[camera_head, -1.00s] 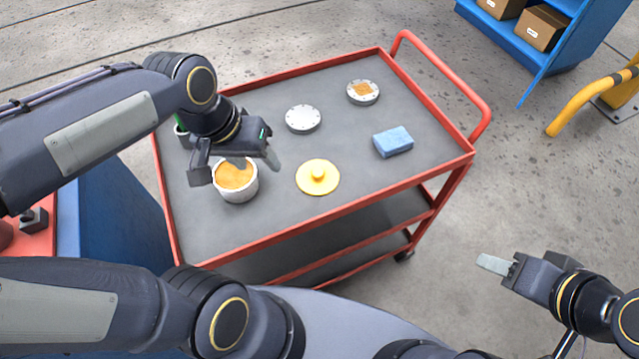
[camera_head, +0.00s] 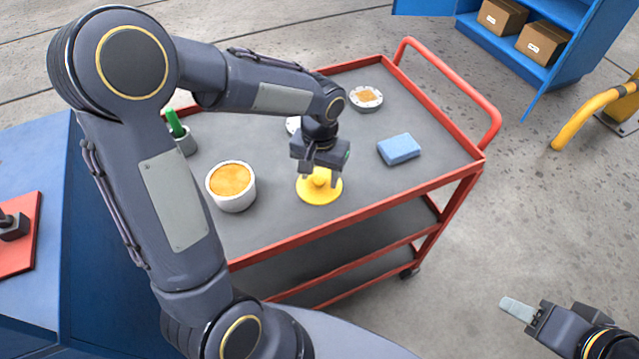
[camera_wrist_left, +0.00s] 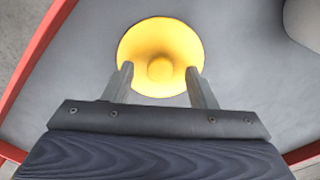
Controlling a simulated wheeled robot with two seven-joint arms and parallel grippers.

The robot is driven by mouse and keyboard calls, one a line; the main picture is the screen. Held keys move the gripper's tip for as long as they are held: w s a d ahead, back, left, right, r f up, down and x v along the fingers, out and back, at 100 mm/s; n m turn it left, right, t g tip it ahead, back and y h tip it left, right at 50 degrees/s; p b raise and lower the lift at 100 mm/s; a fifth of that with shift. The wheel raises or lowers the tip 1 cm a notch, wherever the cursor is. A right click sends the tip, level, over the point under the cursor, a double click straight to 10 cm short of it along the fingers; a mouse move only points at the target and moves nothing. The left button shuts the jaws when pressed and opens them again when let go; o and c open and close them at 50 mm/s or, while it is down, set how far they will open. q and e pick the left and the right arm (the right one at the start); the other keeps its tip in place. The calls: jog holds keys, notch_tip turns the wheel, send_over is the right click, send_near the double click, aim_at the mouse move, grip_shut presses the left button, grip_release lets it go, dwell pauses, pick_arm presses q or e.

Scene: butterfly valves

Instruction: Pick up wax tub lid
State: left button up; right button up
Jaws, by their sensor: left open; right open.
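The wax tub lid (camera_head: 320,192) is a round yellow disc with a knob in its middle, lying flat on the grey cart top. My left gripper (camera_head: 320,181) is open over the lid, its fingers on either side of the knob. In the left wrist view the lid (camera_wrist_left: 160,42) lies beyond the two spread fingers (camera_wrist_left: 160,84), with the knob between their lines; whether they touch it I cannot tell. The open wax tub (camera_head: 231,195), white with orange wax, stands left of the lid. My right gripper (camera_head: 518,310) is open and empty, off the cart at lower right.
A blue sponge (camera_head: 399,149) lies right of the lid. The red rim (camera_head: 360,217) borders the cart.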

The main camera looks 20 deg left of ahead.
pick_arm(q)
jog(key=shift+f, duration=0.4)
jog(key=shift+c, duration=0.3)
jog(key=c, duration=1)
